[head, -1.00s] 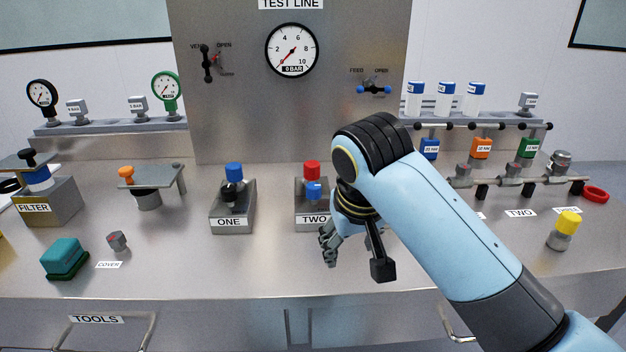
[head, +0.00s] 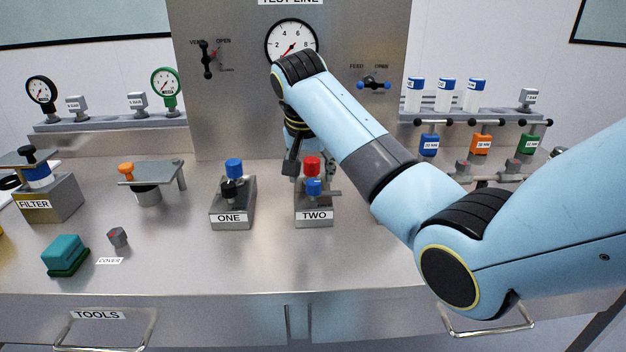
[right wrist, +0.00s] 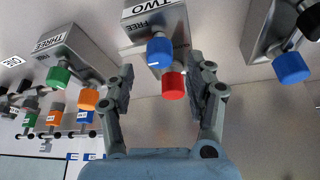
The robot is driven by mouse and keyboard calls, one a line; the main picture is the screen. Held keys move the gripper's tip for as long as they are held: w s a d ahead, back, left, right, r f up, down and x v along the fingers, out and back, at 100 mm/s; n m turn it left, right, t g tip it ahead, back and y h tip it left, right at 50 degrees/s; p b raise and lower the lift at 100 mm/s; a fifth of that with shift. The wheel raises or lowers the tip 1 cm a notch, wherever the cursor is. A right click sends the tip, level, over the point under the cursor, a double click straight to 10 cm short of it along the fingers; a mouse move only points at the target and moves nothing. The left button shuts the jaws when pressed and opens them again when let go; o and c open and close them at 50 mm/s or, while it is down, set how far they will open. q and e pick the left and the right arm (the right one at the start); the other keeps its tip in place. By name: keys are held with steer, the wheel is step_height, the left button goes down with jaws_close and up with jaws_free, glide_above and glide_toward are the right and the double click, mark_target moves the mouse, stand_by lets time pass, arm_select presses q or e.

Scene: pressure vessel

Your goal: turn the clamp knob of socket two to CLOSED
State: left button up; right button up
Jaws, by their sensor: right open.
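Socket two (head: 314,218) is a grey block labelled TWO in the middle of the bench. A blue knob (head: 314,187) sits at its front, with a red-capped piece (head: 312,166) behind it. In the right wrist view the block appears inverted, with the blue knob (right wrist: 159,50) bearing a pale mark and the red cap (right wrist: 173,85) nearer the gripper. My right gripper (right wrist: 163,76) is open, its fingers on either side of the red cap, with no clear contact. In the head view it is behind the socket, partly hidden. My left gripper is out of view.
Socket one (head: 231,213), with blue and black tops, stands close on the left. Socket three (right wrist: 75,50), with green and orange tops, shows in the wrist view. The test panel (head: 225,120) rises behind. Bare bench lies in front.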

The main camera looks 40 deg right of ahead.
mark_target(314, 182)
steer(key=shift+x, duration=1.9)
jaws_close()
